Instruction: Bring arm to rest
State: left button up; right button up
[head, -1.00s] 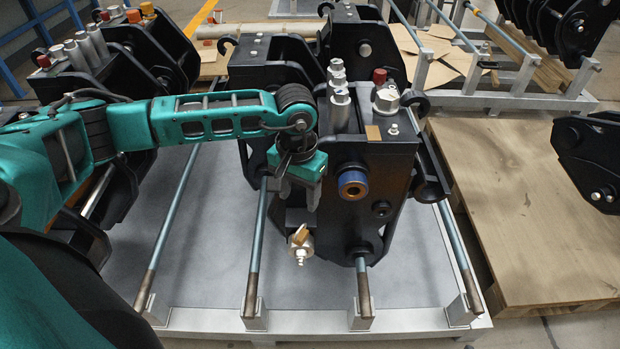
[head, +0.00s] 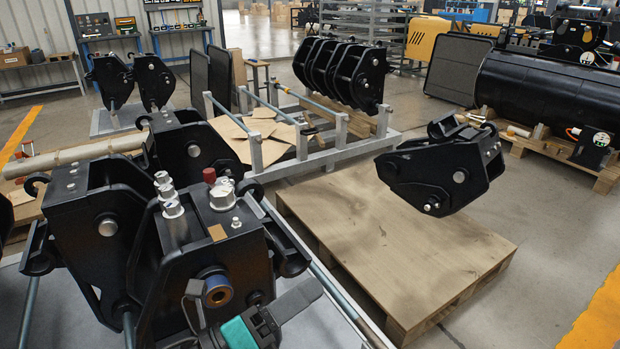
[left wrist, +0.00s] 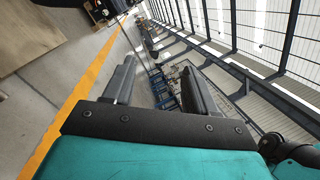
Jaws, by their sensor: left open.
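My left gripper (head: 278,312) shows at the bottom edge of the head view, with a teal body, a black bar and a dark grey finger pointing right. It is in front of the lower part of a black quick coupler (head: 170,270) in that picture; whether they touch I cannot tell. In the left wrist view the two grey fingers of the gripper (left wrist: 160,78) stand apart with nothing between them. Most of my left arm is outside the head view. My right gripper is in neither view.
A wooden pallet (head: 400,250) carries another black coupler (head: 445,170). A metal rack (head: 300,145) with flattened cardboard stands behind. More couplers (head: 340,72) stand in a row there. The left wrist view shows open floor (left wrist: 60,82), a yellow line and large windows.

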pick_arm(q)
jog(key=a+f+n+t+y, duration=0.2)
jog(key=a+f+n+y, duration=0.35)
jog(key=n, duration=0.65)
jog(key=a+f+n+t+y, duration=0.2)
jog(key=a+f+n+y, duration=0.3)
jog(key=n, duration=0.6)
jog(key=s+a+f+n+g+y, duration=0.35)
jog(key=s+f+n, duration=0.35)
jog(key=f+n, duration=0.25)
notch_tip(320, 180, up, 12)
jog(key=s+a+n+y+p, duration=0.1)
jog(key=a+p, duration=0.1)
jog(key=p, duration=1.3)
jog(key=shift+s+g, duration=0.25)
jog(key=shift+g, duration=0.2)
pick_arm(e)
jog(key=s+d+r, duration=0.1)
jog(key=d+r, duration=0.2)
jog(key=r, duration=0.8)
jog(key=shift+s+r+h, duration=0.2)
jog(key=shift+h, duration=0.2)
pick_arm(q)
jog(key=shift+f, duration=0.2)
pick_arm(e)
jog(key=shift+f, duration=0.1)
